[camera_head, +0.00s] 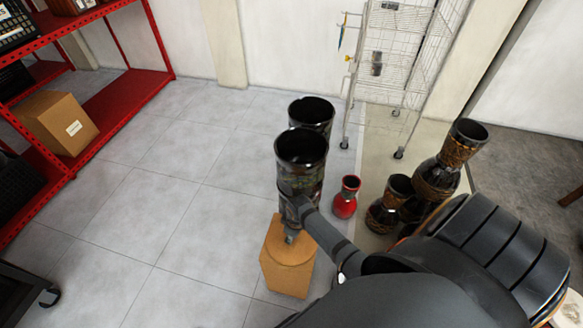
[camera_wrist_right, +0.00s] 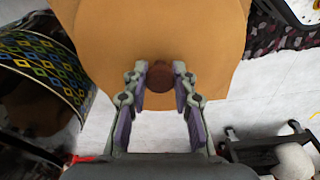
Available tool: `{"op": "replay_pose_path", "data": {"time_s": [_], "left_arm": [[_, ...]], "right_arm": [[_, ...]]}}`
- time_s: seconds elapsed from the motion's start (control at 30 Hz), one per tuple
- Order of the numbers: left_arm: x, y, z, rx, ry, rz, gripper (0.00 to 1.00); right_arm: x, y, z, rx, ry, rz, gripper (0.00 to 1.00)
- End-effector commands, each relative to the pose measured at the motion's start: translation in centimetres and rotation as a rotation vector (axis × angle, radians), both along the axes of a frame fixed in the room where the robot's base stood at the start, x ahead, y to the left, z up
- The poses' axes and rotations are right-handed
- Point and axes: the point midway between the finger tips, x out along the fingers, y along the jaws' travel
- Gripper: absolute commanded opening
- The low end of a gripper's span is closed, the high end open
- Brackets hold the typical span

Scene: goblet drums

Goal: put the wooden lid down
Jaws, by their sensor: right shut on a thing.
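The wooden lid (camera_wrist_right: 150,30) is a broad, flat tan disc with a dark round knob (camera_wrist_right: 186,74). My right gripper (camera_wrist_right: 160,82) is shut on this knob, its two fingers on either side. In the head view the lid (camera_head: 285,251) is below my right gripper (camera_head: 291,234), over a tan box-like shape (camera_head: 284,281) of nearly the same colour. I cannot tell whether the lid touches that shape. My left gripper is not in view.
Tall dark drums (camera_head: 301,150) stand close behind my right gripper. A small red drum (camera_head: 346,197) and several dark goblet drums (camera_head: 438,178) stand to the right. A wire rack (camera_head: 385,70) is behind, red shelving (camera_head: 120,95) at left. The floor at left-centre is clear.

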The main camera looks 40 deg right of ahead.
Motion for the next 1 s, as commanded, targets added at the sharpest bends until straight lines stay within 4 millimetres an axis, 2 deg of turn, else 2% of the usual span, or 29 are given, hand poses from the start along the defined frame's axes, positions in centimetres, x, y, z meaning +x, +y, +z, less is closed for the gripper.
{"op": "replay_pose_path", "data": {"time_s": [0.1, 0.13, 0.27, 0.53, 0.63, 0.77, 1.0], "left_arm": [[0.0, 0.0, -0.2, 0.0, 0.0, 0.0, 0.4], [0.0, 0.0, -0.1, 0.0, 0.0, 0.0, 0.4], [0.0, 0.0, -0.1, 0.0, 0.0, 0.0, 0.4], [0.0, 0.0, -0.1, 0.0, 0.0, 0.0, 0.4], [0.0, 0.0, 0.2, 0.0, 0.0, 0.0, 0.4], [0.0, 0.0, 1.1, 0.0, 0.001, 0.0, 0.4], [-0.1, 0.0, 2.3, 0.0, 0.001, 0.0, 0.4]], "right_arm": [[0.0, 0.0, -0.3, 0.001, 0.0, 0.0, 0.0], [0.0, 0.0, -0.3, 0.0, 0.001, 0.0, 0.3], [0.0, 0.0, -0.2, 0.0, 0.001, 0.0, 0.48], [0.0, 0.0, -0.2, 0.001, 0.0, 0.0, 0.49], [0.0, 0.0, 0.5, 0.0, -0.001, 0.0, 0.49], [-0.3, -0.2, 3.0, 0.0, -0.001, 0.001, 0.49], [-0.9, -0.6, 8.7, 0.0, -0.001, 0.001, 0.49]]}}
